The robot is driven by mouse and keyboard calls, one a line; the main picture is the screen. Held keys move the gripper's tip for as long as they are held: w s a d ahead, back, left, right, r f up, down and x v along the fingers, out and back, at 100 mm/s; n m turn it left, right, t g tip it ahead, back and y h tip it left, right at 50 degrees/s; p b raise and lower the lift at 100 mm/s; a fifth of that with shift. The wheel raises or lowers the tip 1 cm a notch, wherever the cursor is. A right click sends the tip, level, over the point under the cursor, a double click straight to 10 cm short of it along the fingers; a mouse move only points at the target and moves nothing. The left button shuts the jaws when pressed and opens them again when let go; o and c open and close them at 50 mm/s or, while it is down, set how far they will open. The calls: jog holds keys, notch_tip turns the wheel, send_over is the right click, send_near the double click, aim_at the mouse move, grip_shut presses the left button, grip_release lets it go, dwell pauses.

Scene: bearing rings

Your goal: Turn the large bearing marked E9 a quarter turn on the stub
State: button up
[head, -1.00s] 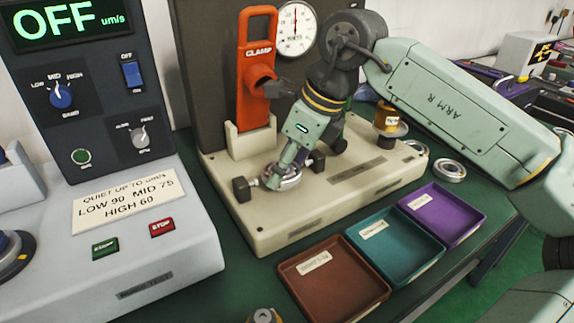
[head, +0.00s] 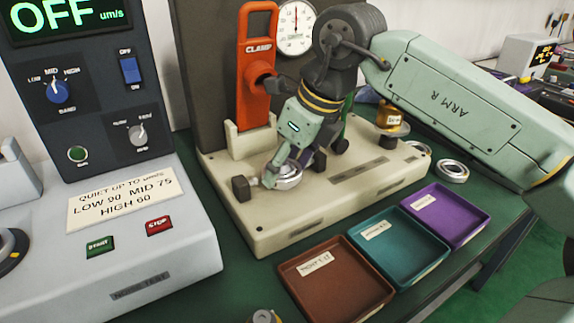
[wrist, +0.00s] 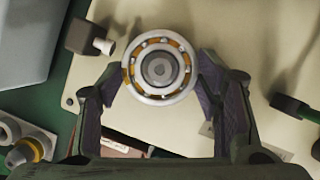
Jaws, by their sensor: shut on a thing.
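The large bearing (wrist: 158,97) sits around the stub (wrist: 159,68) on the cream base plate. In the wrist view it shows a silver outer ring and balls in an orange cage. Its E9 mark cannot be seen. In the head view the bearing (head: 288,177) is partly hidden by my gripper (head: 286,172). My gripper also shows in the wrist view (wrist: 158,88), with one finger pad against each side of the outer ring.
A small dark block with a pale tip (wrist: 90,40) stands close left of the bearing. An orange clamp (head: 257,70) and a dial gauge (head: 295,28) are behind. Brown (head: 385,297), teal (head: 441,262) and purple (head: 484,222) trays lie in front. Another ring (head: 453,172) lies at right.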

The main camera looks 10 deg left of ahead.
jog(key=shift+s+f+m+t+h+b, duration=0.1)
jog(key=shift+m+t+h+b, duration=0.15)
jog(key=shift+m+b, duration=0.5)
jog(key=shift+s+f+m+t+h+b, duration=0.2)
jog(key=shift+m+b, duration=0.3)
jog(key=shift+m, duration=0.45)
jog(key=shift+w+a+r+m+t+b, duration=0.1)
jog(key=shift+m+t+b, duration=0.2)
jog(key=shift+m, duration=0.3)
jog(key=shift+m+h+b, duration=0.25)
jog(key=shift+m+b, duration=0.15)
jog(key=shift+m, duration=0.1)
jog(key=shift+a+m+t+h+b, duration=0.1)
jog(key=shift+m+t+h+b, duration=0.2)
jog(key=shift+m, duration=0.5)
jog(key=shift+m, duration=0.6)
jog(key=o, duration=1.7)
jog(key=shift+a, duration=0.1)
